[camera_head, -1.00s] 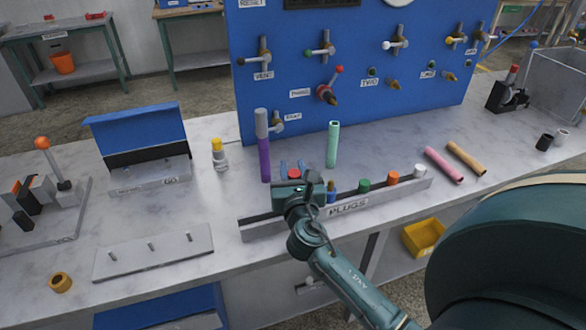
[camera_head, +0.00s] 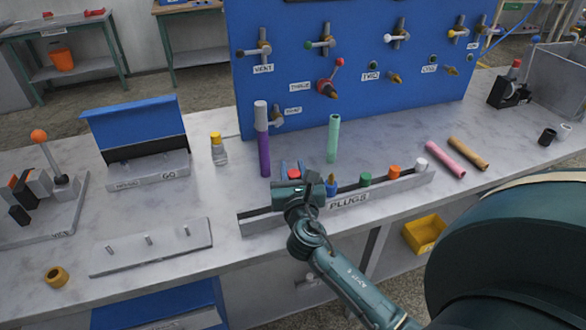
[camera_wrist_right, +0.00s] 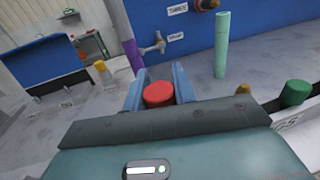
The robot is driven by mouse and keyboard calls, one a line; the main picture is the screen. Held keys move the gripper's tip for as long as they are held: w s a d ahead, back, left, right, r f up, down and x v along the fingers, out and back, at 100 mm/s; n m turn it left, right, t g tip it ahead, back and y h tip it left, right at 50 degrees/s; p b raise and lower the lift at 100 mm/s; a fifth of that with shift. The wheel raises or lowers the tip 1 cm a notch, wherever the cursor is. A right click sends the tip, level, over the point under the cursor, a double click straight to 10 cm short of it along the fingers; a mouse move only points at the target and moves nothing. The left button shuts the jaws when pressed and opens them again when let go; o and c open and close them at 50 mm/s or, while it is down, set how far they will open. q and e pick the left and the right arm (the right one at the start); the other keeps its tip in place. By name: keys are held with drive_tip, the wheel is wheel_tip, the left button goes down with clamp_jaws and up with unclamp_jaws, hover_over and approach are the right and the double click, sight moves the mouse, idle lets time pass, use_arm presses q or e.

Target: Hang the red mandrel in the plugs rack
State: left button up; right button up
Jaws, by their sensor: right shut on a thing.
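The red mandrel (camera_head: 293,174) is held between the fingers of my right gripper (camera_head: 291,181), which is shut on it. In the right wrist view the mandrel's round red top (camera_wrist_right: 159,94) shows between the two blue fingers. Its lower part is hidden by the gripper. The gripper is over the left part of the plugs rack (camera_head: 260,224), a long grey rack labelled PLUGS. I cannot tell whether the mandrel touches the rack. My left gripper is not in view.
Blue (camera_head: 331,188), green (camera_head: 365,179), orange (camera_head: 394,172) and white (camera_head: 421,164) plugs stand in the rack to the right. A three-pin plate (camera_head: 150,255) lies left.

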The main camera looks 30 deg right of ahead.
use_arm(q)
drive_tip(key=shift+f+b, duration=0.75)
drive_tip(key=shift+b, duration=0.05)
use_arm(e)
drive_tip(key=shift+f, duration=1.1)
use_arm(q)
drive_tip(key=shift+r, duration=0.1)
use_arm(e)
drive_tip(key=o, duration=1.1)
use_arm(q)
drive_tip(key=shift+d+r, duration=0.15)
use_arm(e)
drive_tip(key=shift+s+a+f, duration=0.1)
drive_tip(key=shift+s+a, duration=0.2)
drive_tip(key=shift+s, duration=0.25)
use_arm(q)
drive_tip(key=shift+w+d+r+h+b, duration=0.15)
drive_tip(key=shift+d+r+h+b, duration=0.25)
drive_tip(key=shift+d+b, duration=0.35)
use_arm(e)
drive_tip(key=v, duration=1.2)
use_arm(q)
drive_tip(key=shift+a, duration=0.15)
